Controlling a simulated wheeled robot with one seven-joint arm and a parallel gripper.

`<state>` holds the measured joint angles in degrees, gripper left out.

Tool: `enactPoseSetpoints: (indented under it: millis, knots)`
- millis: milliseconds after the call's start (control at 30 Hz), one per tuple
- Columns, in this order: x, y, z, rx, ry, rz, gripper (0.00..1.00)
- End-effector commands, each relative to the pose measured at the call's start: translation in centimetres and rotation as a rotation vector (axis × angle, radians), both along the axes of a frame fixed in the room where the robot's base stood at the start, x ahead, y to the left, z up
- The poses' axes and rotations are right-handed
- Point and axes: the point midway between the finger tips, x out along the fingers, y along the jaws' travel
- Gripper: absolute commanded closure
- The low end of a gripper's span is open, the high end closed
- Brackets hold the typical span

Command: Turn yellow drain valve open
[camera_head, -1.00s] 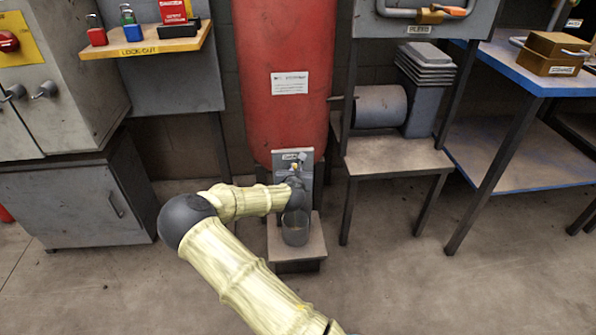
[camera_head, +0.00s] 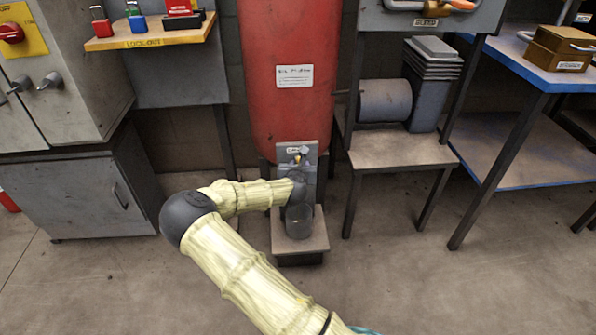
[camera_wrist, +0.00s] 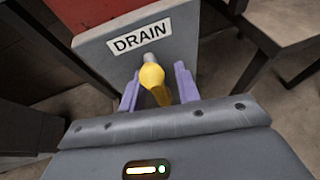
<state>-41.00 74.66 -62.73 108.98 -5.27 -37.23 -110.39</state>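The yellow drain valve handle (camera_wrist: 153,78) points out from a grey plate with a "DRAIN" label (camera_wrist: 142,37) in the wrist view. In the head view the yellow valve (camera_head: 298,157) is small, on the plate at the foot of the red tank. My gripper (camera_wrist: 157,86) is open, with one purple finger on each side of the yellow handle. A gap shows between the handle and each finger. My wrist hides part of the valve and plate in the head view.
The red tank (camera_head: 289,75) rises behind. A metal bench (camera_head: 400,151) is close on the right, and a grey cabinet (camera_head: 80,200) stands left. Open floor lies in front.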

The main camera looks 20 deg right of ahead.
Motion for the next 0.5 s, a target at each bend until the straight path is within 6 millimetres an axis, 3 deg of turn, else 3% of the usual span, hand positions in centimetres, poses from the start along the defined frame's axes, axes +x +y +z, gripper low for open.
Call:
enactPoseSetpoints:
  millis: [167, 500]
  knots:
    - [-1.4, 0.6, 0.9, 0.0, 0.001, 0.001, 0.68]
    - [-6.8, 2.7, 3.4, -0.002, 0.002, 0.001, 0.68]
